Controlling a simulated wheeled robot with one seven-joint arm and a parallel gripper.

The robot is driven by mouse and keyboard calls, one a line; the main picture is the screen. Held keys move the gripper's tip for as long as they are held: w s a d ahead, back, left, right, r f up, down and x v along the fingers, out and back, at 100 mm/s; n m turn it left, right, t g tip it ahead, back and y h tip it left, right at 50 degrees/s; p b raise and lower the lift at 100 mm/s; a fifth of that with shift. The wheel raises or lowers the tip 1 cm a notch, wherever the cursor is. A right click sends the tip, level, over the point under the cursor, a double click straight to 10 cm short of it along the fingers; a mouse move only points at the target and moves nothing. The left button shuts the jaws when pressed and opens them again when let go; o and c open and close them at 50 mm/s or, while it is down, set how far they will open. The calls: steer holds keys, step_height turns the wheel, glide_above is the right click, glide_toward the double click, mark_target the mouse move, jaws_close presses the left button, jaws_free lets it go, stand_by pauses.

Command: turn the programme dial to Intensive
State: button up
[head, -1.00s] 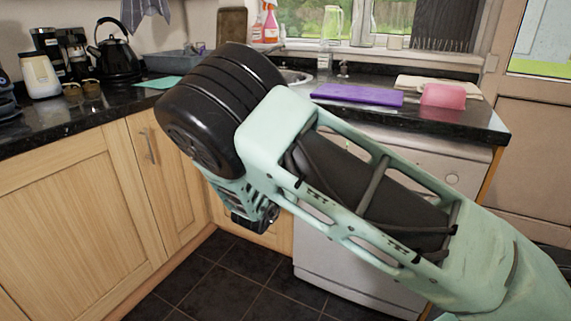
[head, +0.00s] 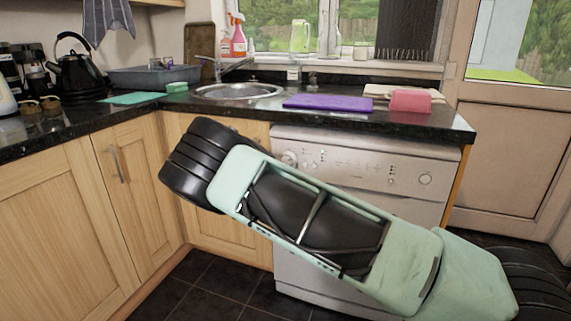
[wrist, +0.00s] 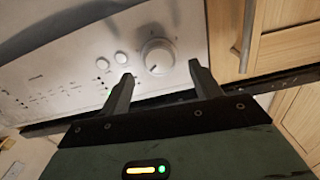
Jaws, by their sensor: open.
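The programme dial is a round, pale knob (wrist: 158,57) on the white dishwasher's control panel in the wrist view. A dark pointer mark shows on its face. My gripper (wrist: 160,80) is open, its two dark fingers apart, one to each side of the dial's lower edge in the picture. I cannot tell how far the fingertips are from the panel. In the head view the dial (head: 290,158) shows at the left end of the dishwasher panel (head: 350,166), just above my arm. My gripper is hidden behind my arm there. The label at the pointer is too small to read.
The black worktop (head: 400,117) overhangs the dishwasher. It holds a purple board (head: 328,103), a pink item (head: 410,100) and a sink (head: 238,91). Two round buttons (wrist: 111,59) sit beside the dial. A cupboard handle (wrist: 247,35) is close by in the wrist view.

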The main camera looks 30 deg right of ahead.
mark_target(287, 160)
steer(key=shift+x, duration=1.8)
steer(key=c, duration=1)
